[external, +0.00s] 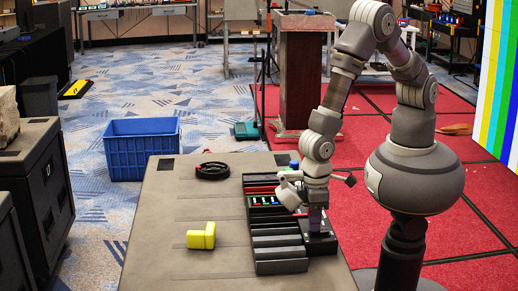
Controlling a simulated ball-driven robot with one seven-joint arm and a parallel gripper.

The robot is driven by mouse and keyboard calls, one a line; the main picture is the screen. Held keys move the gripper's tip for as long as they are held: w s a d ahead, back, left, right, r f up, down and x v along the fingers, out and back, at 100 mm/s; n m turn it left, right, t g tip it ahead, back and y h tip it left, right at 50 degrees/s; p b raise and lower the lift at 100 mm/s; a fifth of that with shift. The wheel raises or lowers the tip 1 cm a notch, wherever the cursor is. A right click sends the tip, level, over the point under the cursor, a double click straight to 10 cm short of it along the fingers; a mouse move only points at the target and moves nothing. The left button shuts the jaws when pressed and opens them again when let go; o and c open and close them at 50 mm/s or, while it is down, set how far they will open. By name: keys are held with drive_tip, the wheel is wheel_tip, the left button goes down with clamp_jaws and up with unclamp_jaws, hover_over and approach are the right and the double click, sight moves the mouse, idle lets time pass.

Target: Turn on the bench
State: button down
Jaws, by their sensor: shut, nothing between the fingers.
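The bench (200,233) is a grey table in the lower middle of the external view. On its right part sits a dark panel of modules (279,241) with several long dark bars and a row of small coloured parts. My gripper (316,230) points down at a dark block at the panel's right side. Its fingers look shut, with nothing seen between them. The tips are low against the block, and I cannot tell if they touch it. Any switch under the tips is hidden or too small to make out.
On the bench lie a yellow block (201,237) and a black coiled cable (212,170). A blue crate (141,148) stands on the floor behind. Dark cases (40,180) stand at left, a wooden lectern (302,75) behind. The bench's left part is mostly clear.

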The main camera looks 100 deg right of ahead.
drive_tip(key=shift+s+d+f+g, duration=0.1)
drive_tip(key=shift+d+f+g, duration=0.15)
drive_tip(key=shift+f, duration=0.2)
drive_tip(key=shift+s, duration=0.5)
drive_tip(key=shift+s+a, duration=0.15)
drive_tip(key=shift+s, duration=0.2)
wheel_tip(320, 180, up, 15)
drive_tip(key=w+p, duration=0.2)
drive_tip(key=p, duration=0.5)
drive_tip(key=shift+w, duration=0.2)
drive_tip(key=shift+a+f, duration=0.1)
